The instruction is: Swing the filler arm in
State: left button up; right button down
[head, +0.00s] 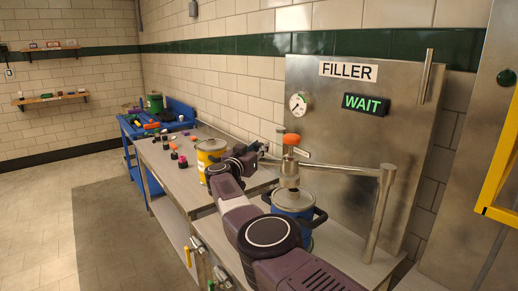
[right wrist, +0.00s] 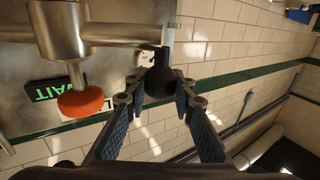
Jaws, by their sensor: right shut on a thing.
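The filler arm (head: 345,169) is a steel bar reaching left from an upright post (head: 379,215). Its filling head (head: 289,170) has an orange knob (head: 291,140) on top and appears over a blue vessel (head: 293,203) on the steel bench. My right gripper (head: 257,153) is at the bar's left end, partly hidden by my own wrist. In the right wrist view its fingers are shut on the black handle (right wrist: 164,72) at the bar's end. The filling head (right wrist: 62,32) and orange knob (right wrist: 81,100) show upside down there. My left gripper is not in view.
The filler panel (head: 330,110) behind carries a gauge (head: 298,104) and a sign (head: 366,104) reading WAIT. A yellow container (head: 210,152) and several small items stand on the bench (head: 172,178). A blue cart (head: 180,114) is farther back. The floor at left is clear.

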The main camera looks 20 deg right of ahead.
jog(key=c, duration=1.6)
grip_release()
jog(key=shift+r, duration=0.1)
notch_tip(320, 180, up, 10)
jog(key=shift+f, duration=0.2)
jog(key=shift+c, duration=0.7)
